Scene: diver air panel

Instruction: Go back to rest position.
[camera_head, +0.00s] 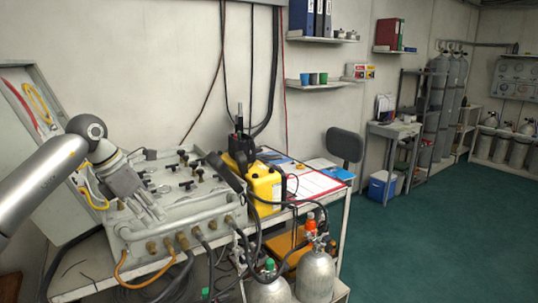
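My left arm comes in from the left edge, and my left gripper (150,208) points down over the left part of the grey diver air panel (215,205). Its fingers are close to the panel's top face. I cannot tell whether they touch it, or whether they are open or shut. No held object shows. The panel lies on a table, with several dark valve handles (185,185) on top and brass hose fittings (183,240) along its front. Its lid (45,190) stands open at the left. My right gripper is not in view.
A yellow device (265,185) stands right of the panel, beside a red-edged sheet (312,182). Hoses hang off the table front near two grey cylinders (316,275). Shelves (320,84) hang on the wall behind. The green floor (450,235) at the right is clear.

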